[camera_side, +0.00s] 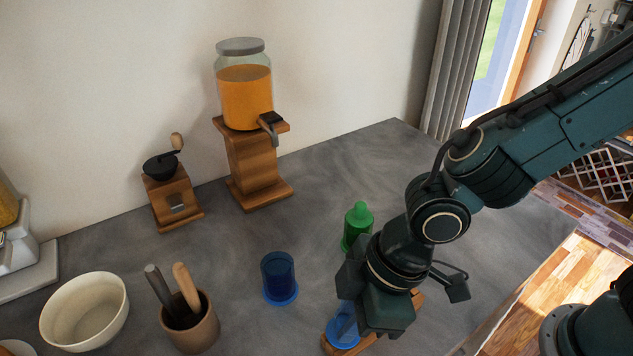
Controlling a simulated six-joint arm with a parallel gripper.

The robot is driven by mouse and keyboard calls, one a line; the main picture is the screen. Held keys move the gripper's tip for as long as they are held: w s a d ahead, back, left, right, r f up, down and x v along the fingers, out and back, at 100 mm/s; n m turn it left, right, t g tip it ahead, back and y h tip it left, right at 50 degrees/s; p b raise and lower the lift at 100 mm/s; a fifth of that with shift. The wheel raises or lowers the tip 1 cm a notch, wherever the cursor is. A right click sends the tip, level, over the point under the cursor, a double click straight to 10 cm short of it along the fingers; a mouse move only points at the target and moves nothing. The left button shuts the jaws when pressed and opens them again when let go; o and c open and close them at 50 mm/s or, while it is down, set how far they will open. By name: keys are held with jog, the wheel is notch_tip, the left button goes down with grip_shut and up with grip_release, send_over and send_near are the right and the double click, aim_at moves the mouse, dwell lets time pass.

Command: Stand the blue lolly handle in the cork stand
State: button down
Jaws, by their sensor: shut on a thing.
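My gripper (372,312) points down at the lower right of centre and is shut on the blue lolly handle (343,324). The handle is a bright blue, partly see-through piece with a round lower rim, and the gripper covers much of it. The brown cork stand (345,347) lies directly below, showing in front of the handle and again to the right of the gripper. I cannot tell whether the handle touches the stand or hangs just above it. My fingertips are mostly hidden.
A dark blue cup (279,279) stands left of my gripper, and a green lolly piece (357,226) stands close behind it. A brown pot with two sticks (190,322), a cream bowl (84,311), a grinder (172,196) and a juice dispenser (253,170) stand farther left. The counter's right side is clear.

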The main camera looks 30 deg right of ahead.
jog(key=shift+f, duration=0.15)
jog(key=c, duration=1.3)
grip_release()
jog(key=shift+o, duration=0.2)
jog(key=v, duration=1.3)
jog(key=shift+d+r, duration=0.15)
jog(key=shift+r, duration=0.2)
jog(key=shift+s, duration=0.1)
